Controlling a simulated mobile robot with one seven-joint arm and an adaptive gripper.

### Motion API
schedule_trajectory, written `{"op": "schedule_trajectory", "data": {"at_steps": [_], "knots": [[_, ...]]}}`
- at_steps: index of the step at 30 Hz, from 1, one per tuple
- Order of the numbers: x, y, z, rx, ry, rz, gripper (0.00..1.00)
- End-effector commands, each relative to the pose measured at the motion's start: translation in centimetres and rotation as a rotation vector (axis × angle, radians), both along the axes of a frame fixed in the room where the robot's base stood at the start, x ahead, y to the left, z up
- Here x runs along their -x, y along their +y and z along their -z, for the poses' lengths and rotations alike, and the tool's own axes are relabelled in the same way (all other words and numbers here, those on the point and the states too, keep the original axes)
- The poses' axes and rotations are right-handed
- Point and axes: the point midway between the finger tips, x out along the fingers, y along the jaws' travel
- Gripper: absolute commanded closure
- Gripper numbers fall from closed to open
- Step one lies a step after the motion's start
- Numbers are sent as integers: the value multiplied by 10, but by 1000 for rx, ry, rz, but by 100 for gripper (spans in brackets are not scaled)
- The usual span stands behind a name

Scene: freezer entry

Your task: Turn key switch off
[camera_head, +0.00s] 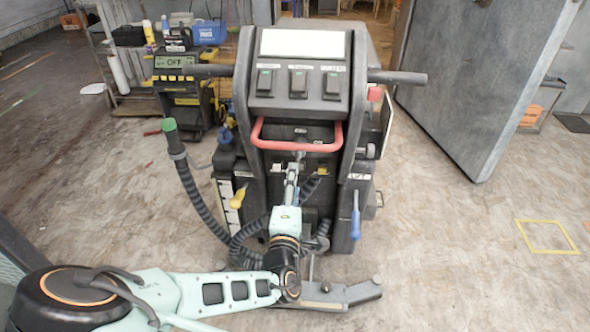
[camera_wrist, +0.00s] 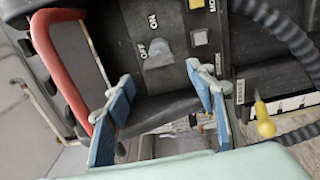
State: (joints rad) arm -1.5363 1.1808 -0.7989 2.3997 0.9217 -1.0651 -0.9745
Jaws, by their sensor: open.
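The key switch (camera_wrist: 158,55) is a grey knob on a dark panel of the machine in the wrist view. The marks ON and OFF are printed beside it; I cannot tell for sure which one it points to. My gripper (camera_wrist: 161,76) is open, with its two blue fingers spread on either side of the knob's line and their tips short of it. Nothing is held between them. In the head view my gripper (camera_head: 297,160) reaches up to the machine's front below the red handle, and the switch is hidden there.
The red handle (camera_head: 297,146) arches above my gripper; it also shows at the left in the wrist view (camera_wrist: 62,72). A yellow knob (camera_wrist: 264,120) and black ribbed hoses (camera_wrist: 280,28) are at the right. A blue-handled tool (camera_head: 355,222) hangs on the machine.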

Motion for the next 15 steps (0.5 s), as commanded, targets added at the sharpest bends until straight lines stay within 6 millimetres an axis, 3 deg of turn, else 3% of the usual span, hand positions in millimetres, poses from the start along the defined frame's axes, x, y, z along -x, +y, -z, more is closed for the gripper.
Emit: {"op": "schedule_trajectory", "data": {"at_steps": [6,15], "knots": [[34,2,0,1,1,-2,49],[42,1,0,0,0,1,49]]}}
